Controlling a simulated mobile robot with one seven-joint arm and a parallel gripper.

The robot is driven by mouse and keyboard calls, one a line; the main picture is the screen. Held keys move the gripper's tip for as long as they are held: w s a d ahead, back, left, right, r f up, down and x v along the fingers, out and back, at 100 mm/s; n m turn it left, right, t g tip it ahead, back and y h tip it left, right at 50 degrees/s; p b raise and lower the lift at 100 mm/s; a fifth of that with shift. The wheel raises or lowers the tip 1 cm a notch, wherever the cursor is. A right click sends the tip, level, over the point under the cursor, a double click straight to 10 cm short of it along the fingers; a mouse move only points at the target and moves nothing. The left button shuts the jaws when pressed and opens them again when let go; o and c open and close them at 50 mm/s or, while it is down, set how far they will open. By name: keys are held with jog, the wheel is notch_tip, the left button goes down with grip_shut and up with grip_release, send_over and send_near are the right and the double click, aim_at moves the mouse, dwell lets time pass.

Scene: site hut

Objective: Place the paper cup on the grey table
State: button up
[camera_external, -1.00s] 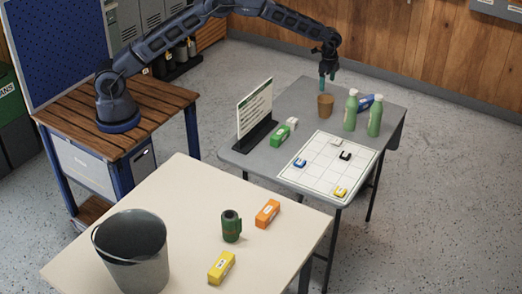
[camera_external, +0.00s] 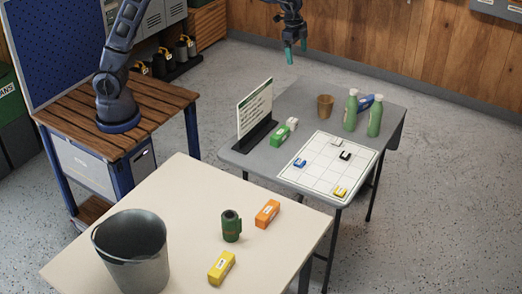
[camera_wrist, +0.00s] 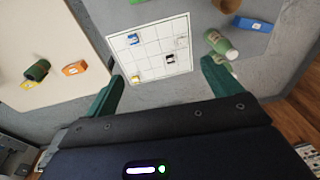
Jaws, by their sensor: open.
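The brown paper cup (camera_external: 325,107) stands upright on the grey table (camera_external: 300,105), toward its far side and left of the green bottles. In the wrist view it appears as a brown shape (camera_wrist: 228,5) cut by the top edge. My gripper (camera_external: 296,50) is open and empty, raised well above the table, up and left of the cup. Its two teal fingers frame the wrist view (camera_wrist: 160,88), apart, with nothing between them.
Two green bottles (camera_external: 350,111) and a blue box (camera_external: 365,102) stand close right of the cup. A sign (camera_external: 255,107), green box (camera_external: 280,136) and grid board (camera_external: 325,165) occupy the nearer table. A cream table (camera_external: 185,190) holds a bucket (camera_external: 135,250).

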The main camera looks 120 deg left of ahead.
jog(key=s+d+r+t, duration=0.1)
jog(key=s+d+r, duration=0.4)
jog(key=s+d, duration=0.55)
jog(key=s+d+r, duration=0.6)
jog(key=s+d, duration=0.1)
jog(key=d, duration=0.6)
jog(key=s+d+f, duration=0.2)
jog(key=s+d, duration=0.2)
jog(key=s, duration=0.4)
jog(key=s+d+f+t, duration=0.1)
jog(key=s+d, duration=0.3)
jog(key=s, duration=0.4)
jog(key=s+d+f+t, duration=0.1)
jog(key=s+d+f, duration=0.2)
jog(key=s, duration=0.5)
jog(key=shift+s+d+f+h, duration=0.3)
jog(key=shift+d+h, duration=0.1)
jog(key=shift+d, duration=0.25)
